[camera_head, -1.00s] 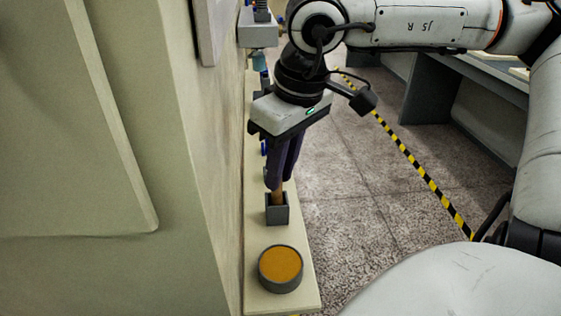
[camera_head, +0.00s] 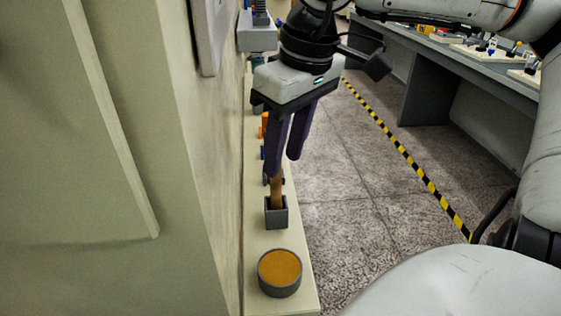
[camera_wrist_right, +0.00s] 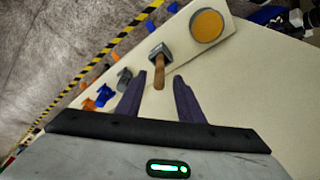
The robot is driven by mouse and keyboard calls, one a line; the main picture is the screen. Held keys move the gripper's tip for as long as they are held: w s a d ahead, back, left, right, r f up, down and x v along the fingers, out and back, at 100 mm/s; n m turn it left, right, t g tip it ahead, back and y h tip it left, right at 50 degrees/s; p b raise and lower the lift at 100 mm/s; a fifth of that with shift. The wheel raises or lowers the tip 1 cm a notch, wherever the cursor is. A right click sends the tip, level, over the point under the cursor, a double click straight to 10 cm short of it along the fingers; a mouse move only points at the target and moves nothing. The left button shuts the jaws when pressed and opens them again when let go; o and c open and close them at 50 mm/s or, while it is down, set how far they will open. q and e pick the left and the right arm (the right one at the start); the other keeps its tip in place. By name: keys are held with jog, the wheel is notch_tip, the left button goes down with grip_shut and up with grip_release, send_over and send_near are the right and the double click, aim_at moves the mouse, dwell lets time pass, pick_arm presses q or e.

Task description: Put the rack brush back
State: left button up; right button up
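The rack brush stands in a small grey square holder (camera_head: 276,218) on the narrow cream shelf. Only its brown wooden handle (camera_head: 277,192) shows; its lower end is hidden in the holder. My right gripper (camera_head: 284,166) is above the holder with its two dark purple fingers spread apart. In the right wrist view the handle (camera_wrist_right: 159,78) rises from the holder (camera_wrist_right: 161,53) and shows between the open fingers, with gaps on both sides. My left gripper is not in view.
A round grey dish with an orange top (camera_head: 280,272) sits nearer on the shelf (camera_head: 292,305). Orange and blue pieces stand farther back. A cream cabinet wall (camera_head: 90,170) borders the left. Open floor with a yellow-black stripe (camera_head: 410,163) lies right.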

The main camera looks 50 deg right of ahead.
jog(key=v, duration=0.6)
jog(key=shift+r+p, duration=0.35)
jog(key=shift+r, duration=0.05)
jog(key=shift+s, duration=0.1)
